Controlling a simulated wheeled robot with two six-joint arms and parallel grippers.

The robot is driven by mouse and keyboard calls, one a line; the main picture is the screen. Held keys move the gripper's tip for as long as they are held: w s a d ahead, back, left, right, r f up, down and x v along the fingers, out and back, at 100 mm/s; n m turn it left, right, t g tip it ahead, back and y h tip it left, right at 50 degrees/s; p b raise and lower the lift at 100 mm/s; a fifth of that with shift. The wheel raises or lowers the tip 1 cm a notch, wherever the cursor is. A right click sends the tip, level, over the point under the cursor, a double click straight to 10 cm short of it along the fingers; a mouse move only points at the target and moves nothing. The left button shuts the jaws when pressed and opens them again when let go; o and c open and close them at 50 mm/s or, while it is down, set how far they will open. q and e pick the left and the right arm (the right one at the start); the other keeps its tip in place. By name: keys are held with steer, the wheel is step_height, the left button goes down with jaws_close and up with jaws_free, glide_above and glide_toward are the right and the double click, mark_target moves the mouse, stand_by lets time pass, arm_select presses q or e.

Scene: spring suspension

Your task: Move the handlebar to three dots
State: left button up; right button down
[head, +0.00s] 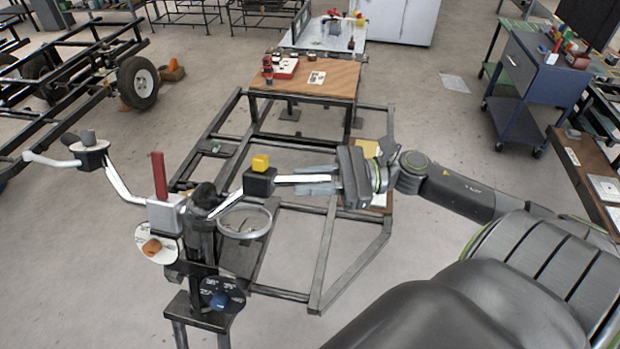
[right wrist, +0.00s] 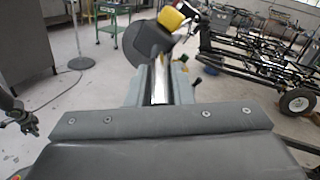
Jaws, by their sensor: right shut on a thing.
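The white handlebar (head: 120,190) stands on a dark upright post with a grey block and a red lever (head: 158,175). Its left grip ends near a round grey-topped control (head: 88,140), its right side near a black box with a yellow button (head: 260,163). My right gripper (head: 318,181) is shut on the right end of the handlebar. In the right wrist view the white bar (right wrist: 159,85) lies between the fingers. A white dial with an orange knob (head: 152,247) and a dark dial with a blue knob (head: 222,300) sit below; I cannot make out three dots on either.
A wheeled chassis (head: 65,75) stands at the left, a blue cart (head: 535,75) at the right.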

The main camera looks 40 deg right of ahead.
steer(key=shift+s+a+r+n+p, duration=0.1)
steer(key=shift+a+r+n+p, duration=0.05)
steer(key=shift+r+n+p, duration=0.35)
steer(key=shift+s+a+r+n+g+h+p, duration=0.2)
steer(key=shift+r+n+p, duration=0.1)
steer(key=shift+r+n, duration=0.15)
steer(key=shift+s+a+r+n+g+h+p, duration=0.15)
steer(key=shift+r+n+h+p, duration=0.1)
steer(key=shift+r+n, duration=0.15)
steer(key=shift+a+n, duration=0.1)
steer(key=shift+n, duration=0.25)
steer(key=shift+s+a+r, duration=0.1)
steer(key=shift+s+a, duration=0.1)
steer(key=shift+s, duration=0.05)
steer(key=c, duration=1.3)
jaws_free()
steer(key=shift+w+d+f, duration=0.2)
steer(key=shift+f, duration=0.05)
steer(key=shift+s+a, duration=0.1)
